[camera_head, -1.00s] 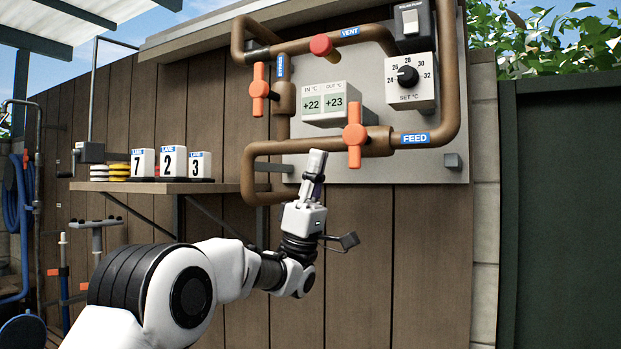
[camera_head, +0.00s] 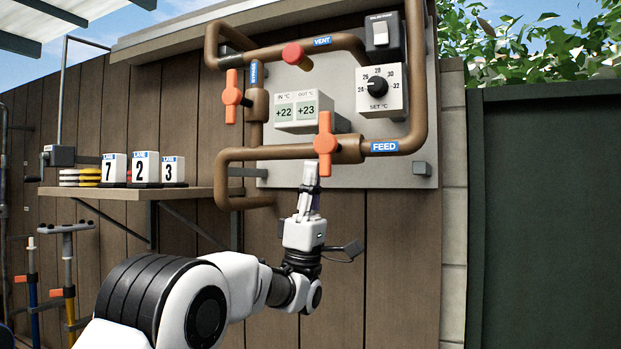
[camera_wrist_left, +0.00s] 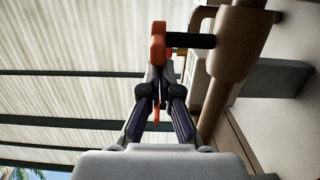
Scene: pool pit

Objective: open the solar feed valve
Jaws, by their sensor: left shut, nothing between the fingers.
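The feed valve has an orange handle (camera_head: 325,142) standing upright, across the brown pipe beside the blue FEED label (camera_head: 385,147). My left gripper (camera_head: 311,172) is just below and slightly left of the handle's lower end, fingers pointing up. Its fingers are shut with nothing held. In the left wrist view the handle (camera_wrist_left: 158,42) is straight beyond the fingertips (camera_wrist_left: 157,76), and a bit of orange shows between the finger links. Whether fingertips and handle touch, I cannot tell. My right gripper is in neither view.
A second orange valve handle (camera_head: 232,97), upright, is on the left pipe. A red knob (camera_head: 293,54), a temperature display (camera_head: 299,111), a set dial (camera_head: 381,91) and a switch box (camera_head: 384,37) are close by. A shelf (camera_head: 150,191) with number blocks juts out at left.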

